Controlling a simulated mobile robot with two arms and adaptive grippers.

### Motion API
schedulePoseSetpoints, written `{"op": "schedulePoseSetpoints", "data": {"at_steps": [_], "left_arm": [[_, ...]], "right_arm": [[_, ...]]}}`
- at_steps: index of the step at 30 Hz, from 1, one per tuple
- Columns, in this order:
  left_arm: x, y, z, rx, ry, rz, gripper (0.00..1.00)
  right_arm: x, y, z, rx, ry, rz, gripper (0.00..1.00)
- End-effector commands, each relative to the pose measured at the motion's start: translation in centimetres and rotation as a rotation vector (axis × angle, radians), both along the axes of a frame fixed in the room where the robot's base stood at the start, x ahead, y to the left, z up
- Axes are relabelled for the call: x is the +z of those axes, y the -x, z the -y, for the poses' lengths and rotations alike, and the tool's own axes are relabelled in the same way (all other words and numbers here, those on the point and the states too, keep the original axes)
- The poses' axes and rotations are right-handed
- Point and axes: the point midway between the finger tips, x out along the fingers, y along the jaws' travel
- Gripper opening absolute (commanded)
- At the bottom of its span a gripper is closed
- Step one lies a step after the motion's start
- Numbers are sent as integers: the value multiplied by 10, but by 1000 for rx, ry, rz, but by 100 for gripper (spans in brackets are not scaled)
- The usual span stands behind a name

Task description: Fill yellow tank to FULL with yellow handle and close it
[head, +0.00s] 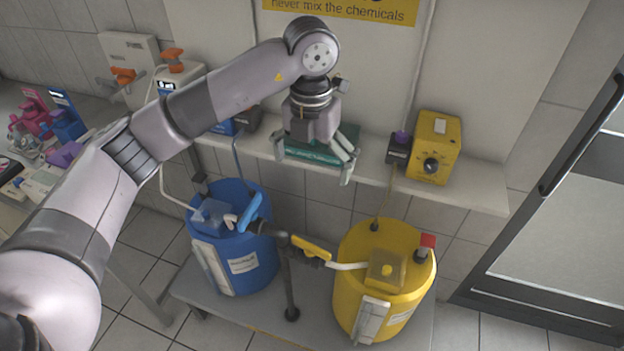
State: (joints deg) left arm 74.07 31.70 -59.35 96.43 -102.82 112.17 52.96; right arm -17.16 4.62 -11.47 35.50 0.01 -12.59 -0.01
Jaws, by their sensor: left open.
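The yellow tank (349,291) stands on a low grey platform at the right. A white level gauge (371,319) is on its front, but its reading is too small to tell. The yellow handle (311,247) sits on the dark pipe valve between the two tanks and slants down to the right. A white pipe (348,266) runs from that valve to the yellow tank's top. My left gripper (318,165) is open and empty, pointing down in front of the shelf, above and apart from the yellow handle. My right gripper is not in view.
The blue tank (256,279) with its blue handle (249,212) stands left of the yellow one. A dark vertical pipe (289,285) rises between them. A wall shelf (470,194) holds a yellow control box (433,146) and a green book (318,151). A glass door (570,220) is at the right.

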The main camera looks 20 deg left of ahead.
Motion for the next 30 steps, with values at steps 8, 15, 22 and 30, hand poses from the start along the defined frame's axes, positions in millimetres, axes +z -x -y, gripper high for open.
{"op": "schedulePoseSetpoints", "data": {"at_steps": [8, 15, 22, 30], "left_arm": [[50, 0, -1, 0, -2, 2, 100], [60, 1, -1, 1, -1, -1, 100], [60, 1, -1, -2, -1, -1, 97], [24, -1, 0, -361, -11, -6, 79]], "right_arm": [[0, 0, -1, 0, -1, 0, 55], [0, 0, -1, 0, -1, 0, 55], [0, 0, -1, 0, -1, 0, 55], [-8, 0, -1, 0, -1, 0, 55]]}}
